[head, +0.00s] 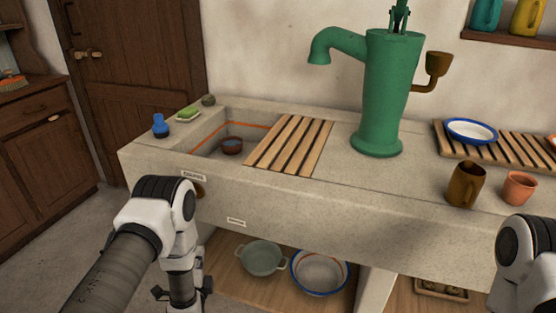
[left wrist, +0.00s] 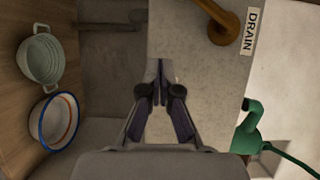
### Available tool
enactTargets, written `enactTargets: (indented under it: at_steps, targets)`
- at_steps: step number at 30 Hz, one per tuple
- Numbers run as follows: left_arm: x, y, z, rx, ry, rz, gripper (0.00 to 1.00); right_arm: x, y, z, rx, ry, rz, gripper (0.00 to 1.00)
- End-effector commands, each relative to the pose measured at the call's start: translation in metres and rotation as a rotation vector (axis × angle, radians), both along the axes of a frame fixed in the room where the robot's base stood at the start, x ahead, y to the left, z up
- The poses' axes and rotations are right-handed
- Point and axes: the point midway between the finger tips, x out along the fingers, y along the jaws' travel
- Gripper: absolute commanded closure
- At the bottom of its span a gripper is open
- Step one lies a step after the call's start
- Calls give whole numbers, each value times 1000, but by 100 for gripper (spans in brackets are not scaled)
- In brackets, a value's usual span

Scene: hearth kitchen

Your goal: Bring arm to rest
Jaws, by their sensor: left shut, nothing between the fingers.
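My left arm comes in from the lower left in the head view, and its gripper (head: 184,294) hangs down in front of the stone sink's front face (head: 330,215). In the left wrist view the left gripper's two dark fingers (left wrist: 160,82) are together with nothing between them. The fingers appear apart from the sink. A white arm link of mine shows at the right edge of the head view, but my right gripper is out of view.
A brown drain knob (left wrist: 222,28) beside a DRAIN label (left wrist: 252,32) sits near my left arm. A pot (head: 261,257) and basin (head: 320,271) stand on the shelf below. A green pump (head: 382,95), mug (head: 466,184) and cup (head: 519,187) stand on top.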

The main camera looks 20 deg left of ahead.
Motion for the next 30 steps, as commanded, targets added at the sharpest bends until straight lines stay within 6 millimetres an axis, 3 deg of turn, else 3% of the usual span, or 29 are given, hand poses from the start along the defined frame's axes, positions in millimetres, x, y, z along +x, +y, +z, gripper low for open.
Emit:
enactTargets:
  at_steps: [2, 4, 7, 9, 12, 18, 21, 23, 24, 30]
  targets:
    - [5, -4, 6, 1, -12, -9, 100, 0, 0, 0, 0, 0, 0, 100]
    - [-5, -24, 5, -16, 46, -52, 100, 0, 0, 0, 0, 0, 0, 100]
    - [-42, -52, -37, -250, 282, -86, 100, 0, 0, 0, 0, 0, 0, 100]
    - [-84, -71, -70, -496, 470, -43, 100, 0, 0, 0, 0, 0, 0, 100]
    - [-149, -90, -102, -797, 694, 115, 100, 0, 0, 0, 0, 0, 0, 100]
    - [-262, -110, -123, -1174, 951, 572, 100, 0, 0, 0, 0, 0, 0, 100]
    - [-298, -114, -123, -1294, 980, 828, 100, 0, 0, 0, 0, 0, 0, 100]
    - [-308, -114, -124, -1359, 943, 964, 100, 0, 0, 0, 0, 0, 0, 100]
    - [-307, -114, -97, -1366, 933, 967, 100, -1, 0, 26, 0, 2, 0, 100]
    - [-306, -114, -31, -1364, 932, 960, 100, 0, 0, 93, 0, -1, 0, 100]
